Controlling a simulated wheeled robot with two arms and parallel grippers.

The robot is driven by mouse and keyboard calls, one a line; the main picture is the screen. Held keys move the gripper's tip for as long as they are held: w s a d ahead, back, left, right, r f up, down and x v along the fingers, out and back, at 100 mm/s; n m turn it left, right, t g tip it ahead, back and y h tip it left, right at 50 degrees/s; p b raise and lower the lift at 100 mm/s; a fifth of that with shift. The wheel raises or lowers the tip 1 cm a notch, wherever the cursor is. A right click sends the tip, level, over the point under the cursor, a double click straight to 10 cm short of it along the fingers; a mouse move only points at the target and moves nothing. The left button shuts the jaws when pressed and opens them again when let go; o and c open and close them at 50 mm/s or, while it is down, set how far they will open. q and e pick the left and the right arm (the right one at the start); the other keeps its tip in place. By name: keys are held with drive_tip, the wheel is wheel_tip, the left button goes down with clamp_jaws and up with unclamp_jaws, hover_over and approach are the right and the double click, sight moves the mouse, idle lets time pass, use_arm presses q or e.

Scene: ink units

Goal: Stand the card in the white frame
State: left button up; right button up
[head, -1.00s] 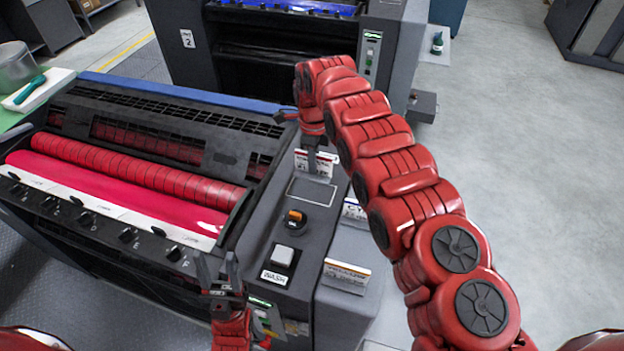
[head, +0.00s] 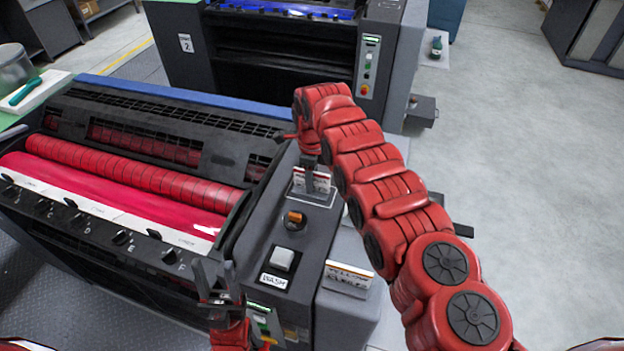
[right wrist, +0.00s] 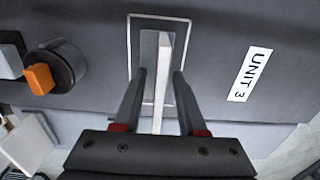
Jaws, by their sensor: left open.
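The small white card with red print (head: 312,183) stands upright within the white outlined frame (head: 325,203) on the dark console top. In the right wrist view the card (right wrist: 161,85) is edge-on inside the frame's outline (right wrist: 128,45). I cannot tell if its lower edge touches the surface. My right gripper (head: 308,168) is above the frame in the head view. In the right wrist view its fingers (right wrist: 160,78) are on both sides of the card, with a visible gap at each side. My left gripper (head: 216,268) is open and empty, left of the WASH button.
An orange knob (head: 295,217) and a white WASH button (head: 283,258) sit nearer on the console. A "UNIT 3" label (right wrist: 249,74) is beside the frame. Another card in a holder (head: 347,275) stands at the lower right. The press with red rollers (head: 130,170) is left.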

drive_tip(key=shift+r+p, duration=0.45)
drive_tip(key=shift+r, duration=0.15)
wheel_tip(320, 180, up, 4)
drive_tip(key=shift+r+p, duration=0.2)
drive_tip(key=shift+p, duration=0.95)
wheel_tip(320, 180, up, 7)
drive_tip(key=shift+f+b, duration=0.2)
drive_tip(key=shift+b, duration=0.25)
